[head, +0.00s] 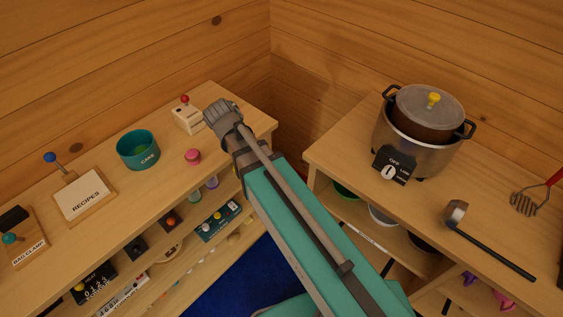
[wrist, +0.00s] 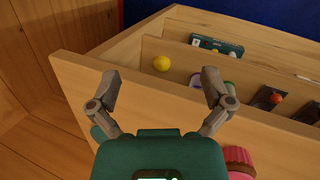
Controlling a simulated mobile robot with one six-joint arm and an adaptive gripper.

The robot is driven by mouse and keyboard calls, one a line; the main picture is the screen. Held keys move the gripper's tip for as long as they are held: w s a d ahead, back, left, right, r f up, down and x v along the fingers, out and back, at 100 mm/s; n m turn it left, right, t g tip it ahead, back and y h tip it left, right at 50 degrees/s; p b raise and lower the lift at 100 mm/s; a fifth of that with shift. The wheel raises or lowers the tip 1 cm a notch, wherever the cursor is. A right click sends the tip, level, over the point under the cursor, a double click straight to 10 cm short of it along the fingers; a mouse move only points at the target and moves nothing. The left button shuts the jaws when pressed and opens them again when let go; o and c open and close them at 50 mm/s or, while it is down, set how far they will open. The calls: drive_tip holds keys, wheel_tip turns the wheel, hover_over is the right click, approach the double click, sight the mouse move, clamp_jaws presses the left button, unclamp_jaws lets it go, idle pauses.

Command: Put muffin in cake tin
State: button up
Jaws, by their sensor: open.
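The muffin (head: 193,157), small and pink, stands on the left counter in the head view, to the right of the cake tin. The cake tin (head: 139,151) is a round, open teal tin marked CAKE; green shows inside it. My gripper (head: 222,112) is over the far right part of that counter, right of and apart from the muffin. In the wrist view my gripper (wrist: 160,90) is open, with nothing between its fingers. A pink ridged thing, apparently the muffin (wrist: 240,162), shows at the lower right edge, partly cut off.
A small box with a red-knobbed lever (head: 188,115) stands close to my gripper. Shelves below hold several small items. The right counter carries a cooker pot (head: 418,140), a ladle (head: 485,237) and a whisk (head: 530,200).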

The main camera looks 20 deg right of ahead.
drive_tip(key=s+d+f+m+g+y, duration=0.1)
drive_tip(key=s+d+m+y, duration=0.2)
drive_tip(key=s+d+m, duration=0.3)
drive_tip(key=shift+s+d+m+y, duration=0.35)
drive_tip(key=shift+d+m, duration=0.75)
drive_tip(key=shift+d, duration=0.4)
